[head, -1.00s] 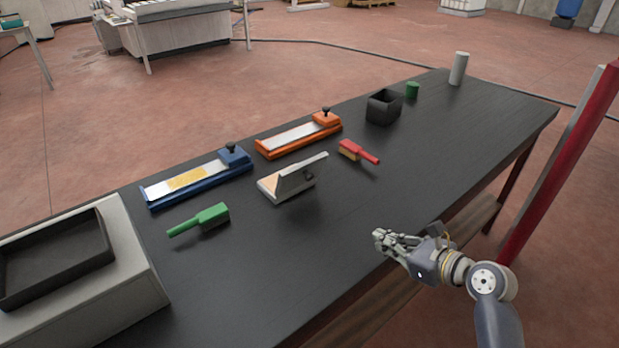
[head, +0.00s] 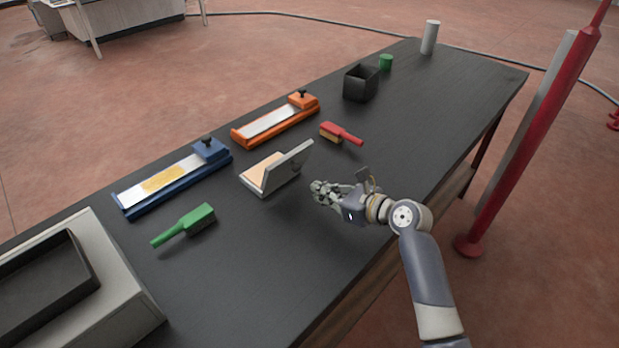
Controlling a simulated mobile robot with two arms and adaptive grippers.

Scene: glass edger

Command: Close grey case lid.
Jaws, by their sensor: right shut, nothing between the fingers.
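The grey case (head: 262,175) sits on the black table, with a tan interior showing. Its lid (head: 290,166) stands tilted up on the right side of the case, so the case is open. My right gripper (head: 318,190) is shut and empty, just right of the lid and a little nearer to me. A small gap shows between its fingers and the lid. My left gripper is not in the view.
A blue tool (head: 175,180) and an orange tool (head: 272,122) lie behind the case. A green brush (head: 185,226) lies to its left and a red brush (head: 340,134) to its right. A black open box (head: 360,84) stands farther back. A red post (head: 520,150) rises beyond the table's right edge.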

